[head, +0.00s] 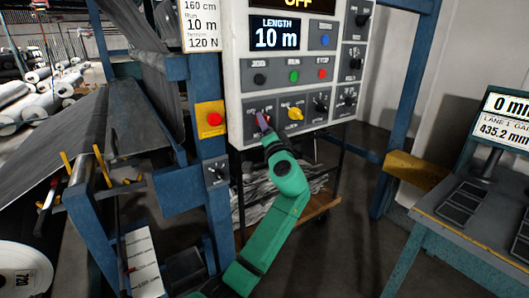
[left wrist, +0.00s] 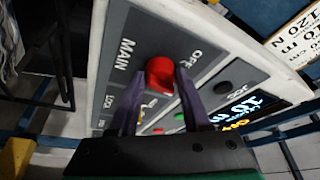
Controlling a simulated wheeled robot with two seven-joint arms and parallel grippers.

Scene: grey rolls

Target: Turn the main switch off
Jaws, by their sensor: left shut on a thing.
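The main switch (left wrist: 159,74) is a red knob on the grey control panel (head: 236,99), beside the word MAIN in the left wrist view. In the head view the gripper hides most of the knob. My right gripper is not in view.
A yellow knob (head: 295,113) sits just right of the main switch, with black knobs (head: 320,103) beyond. Black, green and red buttons (head: 294,76) are above. A red stop button (head: 214,119) on a yellow plate is at left. A blue post (head: 174,140) stands close by.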

